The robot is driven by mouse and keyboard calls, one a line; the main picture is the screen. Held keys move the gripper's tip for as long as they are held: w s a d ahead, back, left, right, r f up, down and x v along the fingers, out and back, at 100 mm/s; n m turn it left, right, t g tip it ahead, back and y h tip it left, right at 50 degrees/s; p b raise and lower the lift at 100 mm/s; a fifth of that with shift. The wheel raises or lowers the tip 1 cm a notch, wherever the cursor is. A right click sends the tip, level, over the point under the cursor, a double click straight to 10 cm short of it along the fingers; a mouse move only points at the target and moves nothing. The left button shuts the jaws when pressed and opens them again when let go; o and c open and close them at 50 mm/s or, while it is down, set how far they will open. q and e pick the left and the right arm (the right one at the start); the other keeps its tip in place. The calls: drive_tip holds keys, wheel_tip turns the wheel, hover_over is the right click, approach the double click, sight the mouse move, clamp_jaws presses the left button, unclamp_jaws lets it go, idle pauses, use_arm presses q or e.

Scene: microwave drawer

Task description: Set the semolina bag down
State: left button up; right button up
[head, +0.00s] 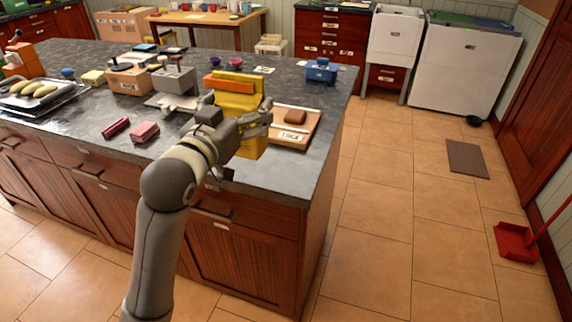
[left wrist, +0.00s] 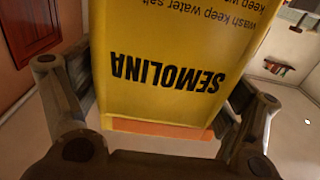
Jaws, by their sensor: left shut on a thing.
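The yellow semolina bag (head: 237,103) is in my left gripper (head: 243,128), over the right end of the dark kitchen counter (head: 285,172). In the left wrist view the bag (left wrist: 165,60) fills the middle, its "SEMOLINA" lettering upside down, with an orange band at the lower edge. The fingers of my left gripper (left wrist: 155,105) are on either side of the bag, shut on it. My arm and gripper hide part of the bag in the head view, and I cannot tell whether its base touches the counter. My right gripper does not show.
A wooden board (head: 300,121) with a brown item on it lies right of the bag. A grey appliance (head: 174,82) stands to the left, with two reddish packets (head: 145,132) nearer the front. A blue container (head: 321,70) stands behind. Some front counter surface is bare.

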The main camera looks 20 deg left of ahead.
use_arm(q)
drive_tip(key=shift+w+r, duration=0.1)
drive_tip(key=shift+r, duration=0.15)
drive_tip(key=w+d+f, duration=0.5)
drive_tip(key=w+f, duration=0.7)
drive_tip(key=f, duration=0.1)
drive_tip(key=shift+w+p, duration=0.35)
drive_tip(key=shift+p, duration=0.1)
drive_tip(key=shift+f, duration=0.1)
drive_tip(key=o, duration=1.2)
drive_tip(key=shift+c, duration=0.2)
